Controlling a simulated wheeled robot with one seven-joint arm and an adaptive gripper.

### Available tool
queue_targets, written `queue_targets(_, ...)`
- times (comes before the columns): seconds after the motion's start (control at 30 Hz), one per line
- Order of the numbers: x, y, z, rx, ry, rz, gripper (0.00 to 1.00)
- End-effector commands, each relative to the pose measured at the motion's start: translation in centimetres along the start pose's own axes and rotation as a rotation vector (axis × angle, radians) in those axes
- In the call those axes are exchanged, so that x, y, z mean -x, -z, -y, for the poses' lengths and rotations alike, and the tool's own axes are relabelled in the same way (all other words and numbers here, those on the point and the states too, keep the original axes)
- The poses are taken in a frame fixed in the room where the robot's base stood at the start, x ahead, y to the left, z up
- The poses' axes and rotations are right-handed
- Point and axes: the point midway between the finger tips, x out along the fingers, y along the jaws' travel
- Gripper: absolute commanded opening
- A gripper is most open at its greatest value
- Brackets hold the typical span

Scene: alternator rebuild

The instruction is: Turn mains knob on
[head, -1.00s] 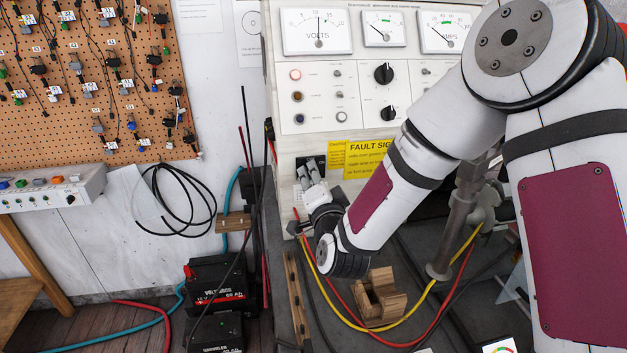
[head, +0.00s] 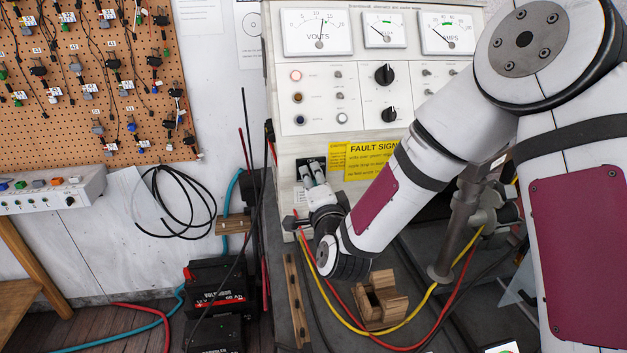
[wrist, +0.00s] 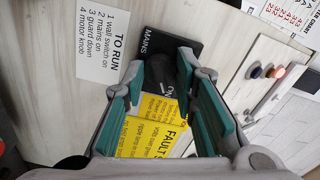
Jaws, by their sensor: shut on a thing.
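The black mains plate (wrist: 181,38), lettered MAINS, is on the pale panel in the wrist view. The dark mains knob (wrist: 158,74) stands on it between the teal finger pads, partly hidden; an ON mark shows beside it. My gripper (wrist: 160,70) is shut on the knob. In the head view my gripper (head: 313,172) reaches the lower left of the test panel (head: 350,134), and its fingers hide most of the knob. The volts meter (head: 318,32) needle leans right of centre, and the red lamp (head: 296,76) looks pale and bright.
Yellow fault sign (head: 372,160) and white TO RUN card (wrist: 103,46) flank the knob. Below my wrist are a wooden block (head: 381,300) and red and yellow cables. Black batteries (head: 217,285) stand at lower left. My arm covers the panel's right side.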

Motion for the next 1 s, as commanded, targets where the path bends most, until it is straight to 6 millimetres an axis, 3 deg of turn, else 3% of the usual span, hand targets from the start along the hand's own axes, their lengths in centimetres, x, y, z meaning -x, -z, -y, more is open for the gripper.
queue_targets(0.03, 0.0, 0.1, -0.1, -0.001, -0.002, -0.001, 0.28)
queue_targets(0.1, 0.0, 0.1, -0.1, -0.001, -0.002, -0.001, 0.44)
queue_targets(0.13, 0.0, 0.0, -0.1, -0.001, -0.002, -0.001, 0.46)
queue_targets(0.47, 0.3, 0.0, -0.1, 0.000, -0.002, 0.000, 0.46)
queue_targets(1.0, 7.1, 0.0, 0.0, 0.000, -0.001, 0.001, 0.46)
